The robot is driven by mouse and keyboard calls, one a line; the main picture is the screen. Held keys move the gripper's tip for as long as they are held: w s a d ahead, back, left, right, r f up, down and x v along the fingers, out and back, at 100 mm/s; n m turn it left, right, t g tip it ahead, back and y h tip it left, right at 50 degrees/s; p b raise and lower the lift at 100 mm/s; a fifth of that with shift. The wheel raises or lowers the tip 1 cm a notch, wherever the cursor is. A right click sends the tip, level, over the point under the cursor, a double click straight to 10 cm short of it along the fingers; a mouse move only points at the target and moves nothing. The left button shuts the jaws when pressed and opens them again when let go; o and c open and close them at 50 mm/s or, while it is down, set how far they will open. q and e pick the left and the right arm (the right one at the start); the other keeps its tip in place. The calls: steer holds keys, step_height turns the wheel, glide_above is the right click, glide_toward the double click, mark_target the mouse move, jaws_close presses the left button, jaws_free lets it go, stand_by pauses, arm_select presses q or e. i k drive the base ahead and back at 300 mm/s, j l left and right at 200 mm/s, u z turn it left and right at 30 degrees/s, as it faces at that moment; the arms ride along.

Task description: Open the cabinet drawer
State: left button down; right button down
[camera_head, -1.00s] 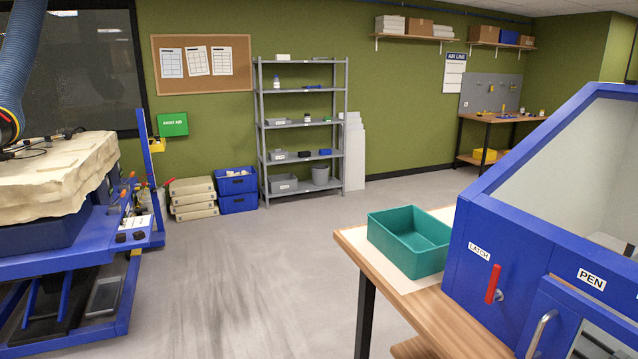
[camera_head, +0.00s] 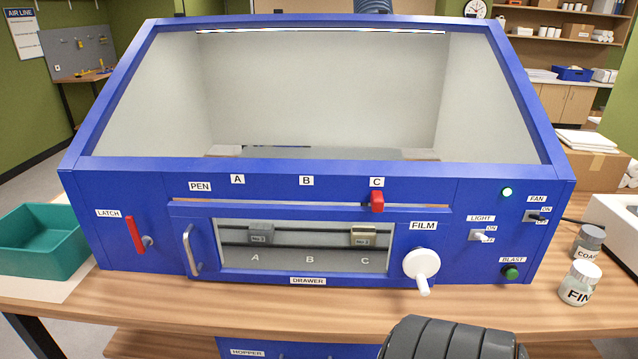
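The blue cabinet (camera_head: 80,215) stands on a wooden bench. Its drawer, labelled DRAWER, has a front frame (camera_head: 206,262) that looks flush with the cabinet face, so it appears shut. A curved metal handle (camera_head: 190,250) is at its left end. Through its window, a grey tagged block (camera_head: 261,234) shows above letter A and a yellowish one (camera_head: 362,236) above C. A red LATCH lever (camera_head: 135,235) left of the handle stands nearly upright, tilted slightly. A red slider (camera_head: 377,201) sits under the upper C. Neither gripper's fingers are in view.
A white FILM crank (camera_head: 421,265) sticks out right of the drawer. LIGHT, FAN and BLAST controls are farther right. A teal bin (camera_head: 42,240) stands left of the cabinet, and jars (camera_head: 580,283) stand at right. The bench strip before the drawer (camera_head: 300,305) is clear.

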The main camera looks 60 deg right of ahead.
mark_target(311, 245)
steer(key=z, duration=1.75)
